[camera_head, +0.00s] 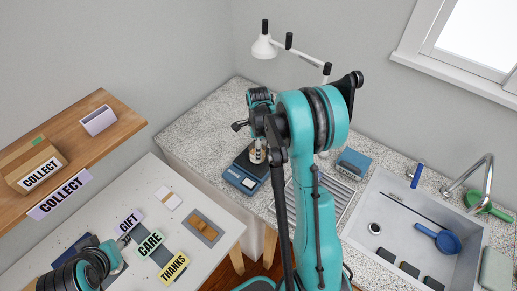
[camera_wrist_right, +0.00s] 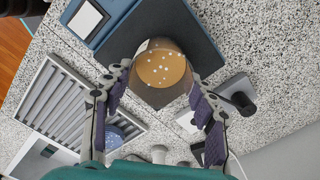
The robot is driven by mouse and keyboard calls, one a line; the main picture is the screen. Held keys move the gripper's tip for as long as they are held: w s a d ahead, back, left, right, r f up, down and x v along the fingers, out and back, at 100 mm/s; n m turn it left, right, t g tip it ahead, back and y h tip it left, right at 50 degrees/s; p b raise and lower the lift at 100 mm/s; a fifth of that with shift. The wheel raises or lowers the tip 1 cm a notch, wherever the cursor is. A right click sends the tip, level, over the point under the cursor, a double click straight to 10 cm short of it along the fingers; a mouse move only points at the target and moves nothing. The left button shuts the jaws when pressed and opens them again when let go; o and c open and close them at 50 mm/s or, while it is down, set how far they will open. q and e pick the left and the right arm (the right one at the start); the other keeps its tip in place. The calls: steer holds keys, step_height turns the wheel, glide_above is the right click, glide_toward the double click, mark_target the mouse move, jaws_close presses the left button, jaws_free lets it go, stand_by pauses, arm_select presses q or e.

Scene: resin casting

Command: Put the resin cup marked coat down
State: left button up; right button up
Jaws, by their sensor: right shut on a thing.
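A clear resin cup (camera_wrist_right: 160,68) with amber contents and white specks shows in the right wrist view, between the fingers of my right gripper (camera_wrist_right: 160,92), which is shut on it. In the head view the cup (camera_head: 257,153) is a small pale shape at the blue scale with a dark plate (camera_head: 240,180), partly hidden by my right arm. The scale's dark plate (camera_wrist_right: 200,25) lies beneath the cup; whether they touch I cannot tell. No coat marking is readable. My left gripper (camera_head: 122,241) is low at the left, by the GIFT label; its fingers are unclear.
A slatted metal rack (camera_wrist_right: 68,95) lies beside the scale. A blue box (camera_head: 353,163) and a sink (camera_head: 385,215) are to the right. A white lamp (camera_head: 264,47) stands behind. The granite counter (camera_head: 200,125) left of the scale is clear.

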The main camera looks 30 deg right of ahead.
steer(key=shift+r, duration=0.1)
steer(key=o, duration=1.2)
